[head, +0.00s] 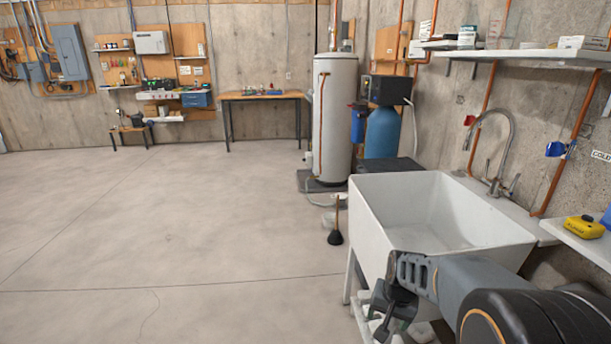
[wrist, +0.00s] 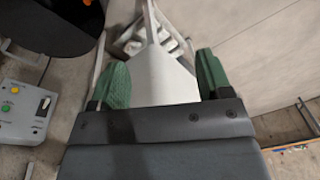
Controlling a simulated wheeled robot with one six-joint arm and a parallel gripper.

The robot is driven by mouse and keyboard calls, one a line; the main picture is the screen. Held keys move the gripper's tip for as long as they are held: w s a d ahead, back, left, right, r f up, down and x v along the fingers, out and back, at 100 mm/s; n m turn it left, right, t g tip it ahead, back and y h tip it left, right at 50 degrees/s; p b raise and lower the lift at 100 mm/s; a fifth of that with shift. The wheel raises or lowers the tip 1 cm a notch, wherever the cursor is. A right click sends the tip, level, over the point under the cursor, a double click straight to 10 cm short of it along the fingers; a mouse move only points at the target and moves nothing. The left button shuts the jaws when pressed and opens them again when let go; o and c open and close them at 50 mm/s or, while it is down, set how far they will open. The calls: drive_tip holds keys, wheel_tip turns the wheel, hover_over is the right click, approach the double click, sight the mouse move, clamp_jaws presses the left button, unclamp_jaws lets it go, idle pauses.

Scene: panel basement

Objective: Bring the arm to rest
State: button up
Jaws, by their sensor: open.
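My gripper (head: 384,318) is at the lower right of the head view, in front of the white utility sink (head: 372,224). My arm reaches in from the lower right corner, and the gripper hangs low by the sink's near left side. In the wrist view my gripper (wrist: 160,80) shows two green finger pads spread wide apart, with nothing held between them. A pale sink leg or panel shows beyond the pads. Whether the gripper touches the sink cannot be told.
A faucet (head: 490,140) stands behind the sink. A yellow device (head: 584,227) lies on the right ledge. A plunger (head: 335,236) stands on the floor by the water heater (head: 335,120). A grey control box (wrist: 24,112) shows in the wrist view. The floor at left is clear.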

drive_tip(key=s+a+r+n+p, duration=0.1)
drive_tip(key=s+r+p, duration=0.2)
drive_tip(key=r, duration=0.4)
drive_tip(key=s+a+r+n+t+p, duration=0.1)
drive_tip(key=s+r+p, duration=0.3)
drive_tip(key=r, duration=0.4)
drive_tip(key=s+a+r+n+t+p, duration=0.1)
drive_tip(key=s+r+p, duration=0.3)
drive_tip(key=r, duration=0.4)
drive_tip(key=shift+s+a+n, duration=0.3)
drive_tip(key=shift+s+n, duration=0.4)
drive_tip(key=shift+c, duration=0.4)
